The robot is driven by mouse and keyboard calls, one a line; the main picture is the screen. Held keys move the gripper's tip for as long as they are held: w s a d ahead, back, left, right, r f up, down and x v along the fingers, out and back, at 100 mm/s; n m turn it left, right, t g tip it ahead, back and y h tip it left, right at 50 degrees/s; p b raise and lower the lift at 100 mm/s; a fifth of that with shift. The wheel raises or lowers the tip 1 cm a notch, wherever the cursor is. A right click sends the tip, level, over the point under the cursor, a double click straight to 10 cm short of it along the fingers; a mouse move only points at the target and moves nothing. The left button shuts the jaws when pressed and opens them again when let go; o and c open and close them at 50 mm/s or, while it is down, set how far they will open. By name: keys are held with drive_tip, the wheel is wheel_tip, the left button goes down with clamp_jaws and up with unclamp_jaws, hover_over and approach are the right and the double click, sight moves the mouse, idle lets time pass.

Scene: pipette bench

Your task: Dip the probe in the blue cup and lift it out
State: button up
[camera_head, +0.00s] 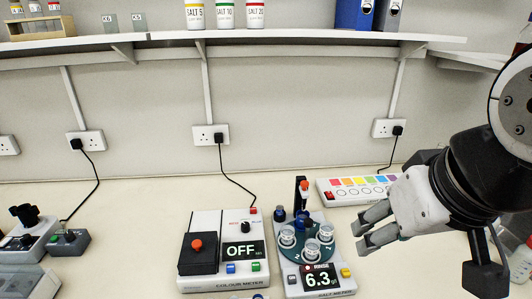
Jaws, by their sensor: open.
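Blue parts (303,217) show below the knob; I cannot tell which is the blue cup or where the probe tip is. My gripper (359,238) is open and empty, its fingers pointing left, to the right of the cups.
The colour meter (208,220), display OFF, stands left of the salt meter. A strip with coloured squares (362,188) lies behind my gripper. Small devices (68,242) stand at far left. A shelf (160,42) with salt jars (225,15) hangs above. Bench between left devices and colour meter is clear.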

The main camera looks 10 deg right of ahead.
idle(0.3)
drive_tip(key=shift+w+r, duration=0.1)
drive_tip(key=shift+w, duration=0.1)
drive_tip(key=c, duration=0.9)
drive_tip(key=w+n, duration=0.1)
drive_tip(key=w, duration=0.1)
drive_tip(key=w+r+n, duration=0.1)
drive_tip(key=w, duration=0.2)
drive_tip(key=w+r+n+g, duration=0.1)
drive_tip(key=w, duration=0.2)
drive_tip(key=shift+w+r, duration=0.2)
drive_tip(key=shift+w, duration=0.05)
clamp_jaws()
drive_tip(key=n+g+y+b, duration=0.1)
drive_tip(key=n+g, duration=0.3)
drive_tip(key=n, duration=0.7)
hover_over(306, 182)
wheel_tip(306, 182, down, 12)
drive_tip(key=shift+s+d, duration=0.35)
drive_tip(key=shift+d, duration=0.1)
drive_tip(key=shift+w+a+f, duration=0.1)
drive_tip(key=shift+a+f, duration=0.05)
drive_tip(key=shift+f, duration=1.6)
drive_tip(key=shift+w+a+f, duration=0.1)
drive_tip(key=shift+a+f, duration=0.05)
drive_tip(key=shift+f, duration=1.6)
